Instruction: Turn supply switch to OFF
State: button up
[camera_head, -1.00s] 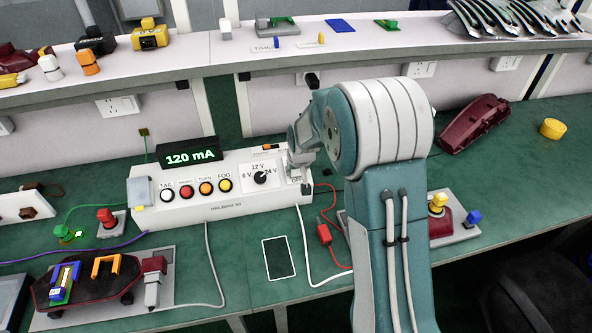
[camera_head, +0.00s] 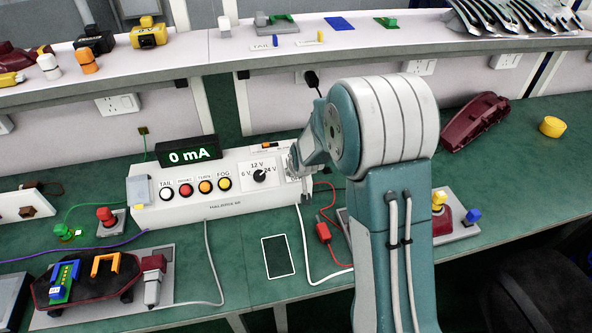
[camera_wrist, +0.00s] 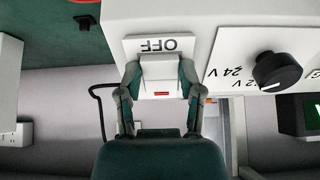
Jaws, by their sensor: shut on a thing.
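The supply switch (camera_wrist: 160,72) is a white rocker with a red mark, next to the label OFF, in the wrist view. My gripper (camera_wrist: 158,80) has its two fingers at either side of the rocker, shut on it. In the head view my gripper (camera_head: 300,165) is at the right end of the white supply box (camera_head: 225,208), and my arm hides most of the switch there. The display (camera_head: 188,154) on the box reads 0 mA.
TAIL, TURN and FOG buttons (camera_head: 205,187) line the box front. A red clip lead (camera_head: 323,233) and white cable lie near my arm. A lamp unit (camera_head: 90,283) lies at front left. A shelf (camera_head: 190,64) runs behind.

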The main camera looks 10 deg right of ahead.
jog(key=shift+s+f, duration=0.1)
jog(key=shift+f, duration=0.05)
jog(key=o, duration=1.1)
jog(key=shift+o, duration=0.2)
jog(key=shift+r, duration=0.4)
jog(key=v, duration=1.1)
jog(key=shift+s+a, duration=0.1)
